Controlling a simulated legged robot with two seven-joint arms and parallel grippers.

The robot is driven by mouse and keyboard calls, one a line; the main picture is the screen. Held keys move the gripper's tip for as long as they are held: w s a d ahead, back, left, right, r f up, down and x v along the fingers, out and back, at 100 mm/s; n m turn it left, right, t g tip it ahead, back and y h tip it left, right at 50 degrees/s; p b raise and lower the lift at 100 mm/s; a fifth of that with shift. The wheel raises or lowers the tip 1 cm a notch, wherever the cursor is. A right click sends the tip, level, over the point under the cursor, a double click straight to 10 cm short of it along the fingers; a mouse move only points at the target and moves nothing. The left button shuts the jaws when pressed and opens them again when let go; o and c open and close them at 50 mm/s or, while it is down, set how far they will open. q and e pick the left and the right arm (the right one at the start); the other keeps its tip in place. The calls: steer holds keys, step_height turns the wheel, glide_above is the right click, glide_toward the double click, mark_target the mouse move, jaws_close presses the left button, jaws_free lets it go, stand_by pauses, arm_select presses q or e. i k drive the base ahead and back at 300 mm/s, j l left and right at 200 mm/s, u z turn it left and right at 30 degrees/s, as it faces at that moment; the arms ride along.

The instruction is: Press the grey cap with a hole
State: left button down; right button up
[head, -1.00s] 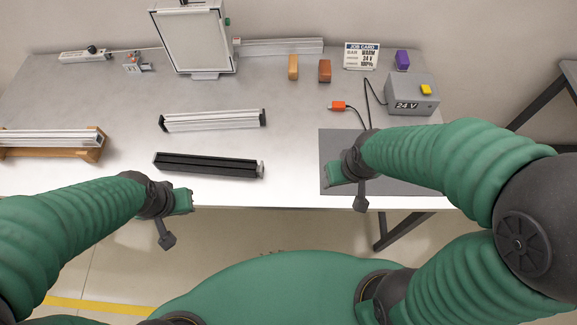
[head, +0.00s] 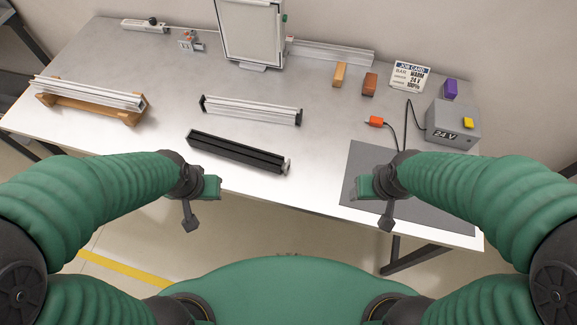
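A black bar (head: 236,152) lies near the front edge of the bench, with a small grey cap (head: 286,166) on its right end. A hole in that cap is too small to make out. A silver bar (head: 250,110) with dark end caps lies behind it. Whether either gripper is open or shut does not show clearly.
A grey 24 V box (head: 452,124) with a yellow button, an orange plug (head: 376,121) and a job card (head: 411,76) stand at the right. A silver bar on a wooden rack (head: 88,107) is at the left. A framed panel (head: 250,35) stands at the back. The dark mat (head: 430,205) is bare.

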mark_target(287, 167)
steer(key=j+z, duration=0.5)
steer(key=j, duration=0.95)
